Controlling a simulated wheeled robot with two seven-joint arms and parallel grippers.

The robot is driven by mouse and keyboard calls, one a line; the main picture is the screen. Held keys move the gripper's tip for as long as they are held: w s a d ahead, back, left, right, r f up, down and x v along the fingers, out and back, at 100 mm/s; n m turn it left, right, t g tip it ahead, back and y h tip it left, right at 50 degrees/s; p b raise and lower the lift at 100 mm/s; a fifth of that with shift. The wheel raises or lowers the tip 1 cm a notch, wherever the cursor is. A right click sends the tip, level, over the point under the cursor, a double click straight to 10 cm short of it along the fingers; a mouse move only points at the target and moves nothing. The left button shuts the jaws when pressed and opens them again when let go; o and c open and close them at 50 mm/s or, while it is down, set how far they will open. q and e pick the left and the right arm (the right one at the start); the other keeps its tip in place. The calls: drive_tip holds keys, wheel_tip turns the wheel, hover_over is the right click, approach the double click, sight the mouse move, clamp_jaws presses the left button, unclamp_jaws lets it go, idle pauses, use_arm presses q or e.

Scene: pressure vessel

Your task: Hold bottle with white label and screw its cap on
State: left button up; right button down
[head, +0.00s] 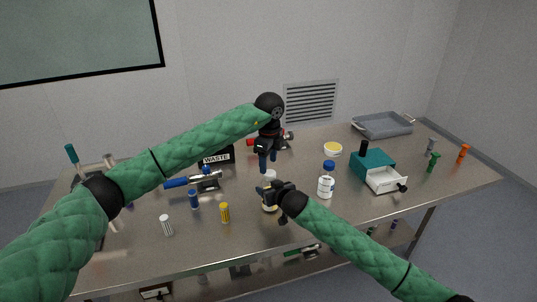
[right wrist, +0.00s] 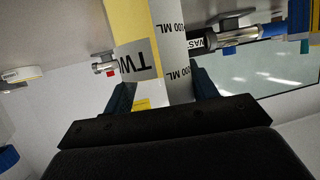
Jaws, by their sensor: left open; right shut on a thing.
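My right gripper (head: 274,192) is shut on a bottle (head: 269,208) over the middle of the table. The gripper hides most of the bottle in the head view; a pale top (head: 270,175) shows above it. In the right wrist view the bottle (right wrist: 172,45) fills the space between the fingers (right wrist: 163,95), with a yellow panel and a pale label reading "TW" and "ML". My left gripper (head: 265,164) is open, pointing down just above the bottle's top. I cannot tell whether a cap sits there. Another white-labelled bottle with a blue cap (head: 326,186) stands to the right.
A teal box with an open white drawer (head: 385,178), a yellow-topped dish (head: 333,149) and a grey tray (head: 383,125) are at right.

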sight(268, 174)
use_arm(q)
drive_tip(key=shift+w+f, duration=0.1)
drive_tip(key=shift+f, duration=2.2)
drive_tip(key=c, duration=1)
drive_tip(key=shift+c, duration=0.2)
